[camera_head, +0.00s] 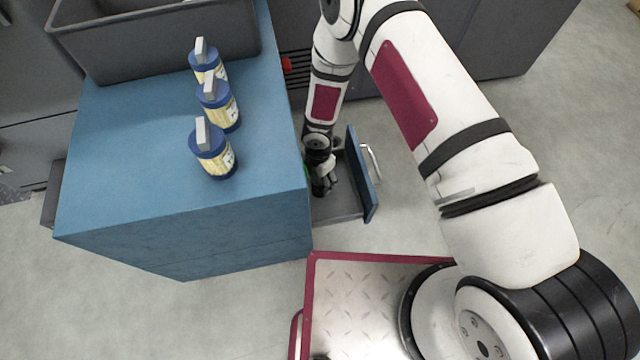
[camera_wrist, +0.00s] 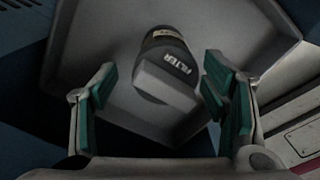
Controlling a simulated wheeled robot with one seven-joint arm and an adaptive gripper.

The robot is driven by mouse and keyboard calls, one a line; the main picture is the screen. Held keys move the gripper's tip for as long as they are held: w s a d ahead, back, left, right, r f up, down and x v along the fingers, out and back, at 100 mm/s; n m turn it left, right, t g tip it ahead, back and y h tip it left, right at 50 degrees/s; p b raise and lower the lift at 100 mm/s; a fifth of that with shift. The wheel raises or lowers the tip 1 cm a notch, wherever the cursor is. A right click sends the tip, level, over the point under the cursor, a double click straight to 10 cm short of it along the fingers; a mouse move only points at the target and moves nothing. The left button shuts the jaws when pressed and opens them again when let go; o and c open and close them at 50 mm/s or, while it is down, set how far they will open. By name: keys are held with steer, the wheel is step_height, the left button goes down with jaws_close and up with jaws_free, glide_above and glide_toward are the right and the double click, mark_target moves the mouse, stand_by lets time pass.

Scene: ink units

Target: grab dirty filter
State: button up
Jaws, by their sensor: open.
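The dirty filter (camera_wrist: 168,72) is a dark cylinder with a grey grip block and the word FILTER on its top. It lies inside a grey drawer tray (camera_wrist: 120,45) in the wrist view. My gripper (camera_wrist: 160,92) is open, with its green-padded fingers on the left and right of the filter's grip block, apart from it. In the head view, my gripper (camera_head: 322,185) reaches down into the open drawer (camera_head: 345,205) on the right side of the blue cabinet. The filter cannot be made out in the head view.
Three blue-capped filters with yellowish bodies (camera_head: 213,150) stand in a row on the blue cabinet top (camera_head: 120,150). A grey bin (camera_head: 160,45) sits at the back of it. The drawer's blue front (camera_head: 361,175) and handle stand close right of my gripper.

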mark_target(319, 184)
step_height(319, 184, down, 4)
steer(key=shift+s+d+f+b, duration=0.1)
steer(key=shift+s+d+b, duration=0.05)
steer(key=shift+b, duration=0.8)
steer(key=c, duration=1.3)
